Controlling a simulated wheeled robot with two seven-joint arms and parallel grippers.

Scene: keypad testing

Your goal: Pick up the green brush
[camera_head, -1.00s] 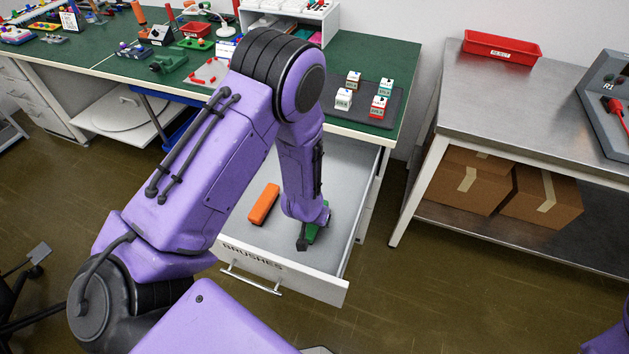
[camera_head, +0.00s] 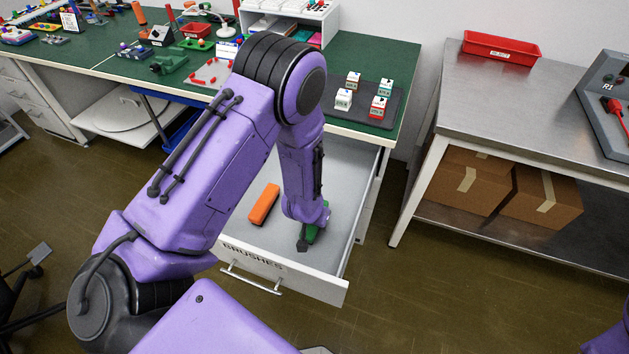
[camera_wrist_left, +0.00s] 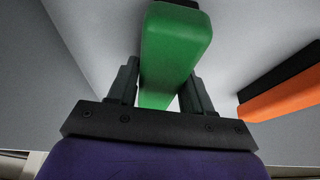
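The green brush (camera_wrist_left: 176,45) lies in the open drawer (camera_head: 345,205). In the head view only a green part of it (camera_head: 312,234) shows, the rest hidden by my left arm and gripper. My left gripper (camera_head: 303,244) is low in the drawer at the brush. In the left wrist view my left gripper (camera_wrist_left: 161,85) has one finger on each side of the green brush. The fingers are close to its sides; I cannot tell whether they press on it. My right gripper is not in view.
An orange brush (camera_head: 264,204) with a dark side lies left of the gripper in the drawer. The drawer front (camera_head: 285,273) is labelled BRUSHES. The green-topped bench (camera_head: 345,50) is above the drawer. A metal table (camera_head: 500,105) stands to the right.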

